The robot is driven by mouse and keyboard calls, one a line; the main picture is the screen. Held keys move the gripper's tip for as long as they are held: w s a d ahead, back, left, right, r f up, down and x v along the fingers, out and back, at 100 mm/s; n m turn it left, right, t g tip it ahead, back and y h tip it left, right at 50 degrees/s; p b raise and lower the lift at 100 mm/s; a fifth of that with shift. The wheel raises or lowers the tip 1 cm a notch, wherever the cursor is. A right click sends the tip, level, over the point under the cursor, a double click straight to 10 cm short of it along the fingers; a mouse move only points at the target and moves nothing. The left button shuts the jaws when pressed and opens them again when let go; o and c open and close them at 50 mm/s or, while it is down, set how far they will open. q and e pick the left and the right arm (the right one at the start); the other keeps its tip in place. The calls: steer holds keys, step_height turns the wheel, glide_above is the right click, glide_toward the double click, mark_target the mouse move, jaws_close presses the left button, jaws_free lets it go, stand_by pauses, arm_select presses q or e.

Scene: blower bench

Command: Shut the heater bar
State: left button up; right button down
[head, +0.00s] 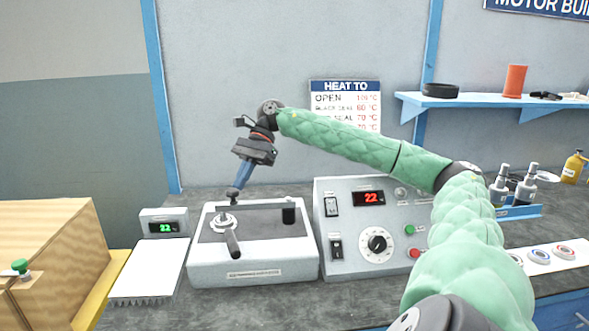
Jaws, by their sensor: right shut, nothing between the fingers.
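The heater (252,267) is a white box with a dark grey top, standing on the bench left of centre. A dark bar (232,243) on it points toward the front from near a silver ring-shaped part (222,222) at the left. A dark post (289,213) stands at the right of the top, apart from the bar's front end. My right gripper (233,195) points down over the back left of the heater, shut and empty. Its tips are near the silver part; I cannot tell whether they touch anything. My left gripper is not in view.
A control box (350,250) with a red display, switches and a dial stands right of the heater. A small green display (164,226) and a white plate (150,268) are at its left, beside a wooden box (50,245). Bottles (526,186) stand farther right.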

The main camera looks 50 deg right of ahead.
steer(key=shift+a, duration=0.1)
stand_by(0.4)
steer(key=v, duration=0.8)
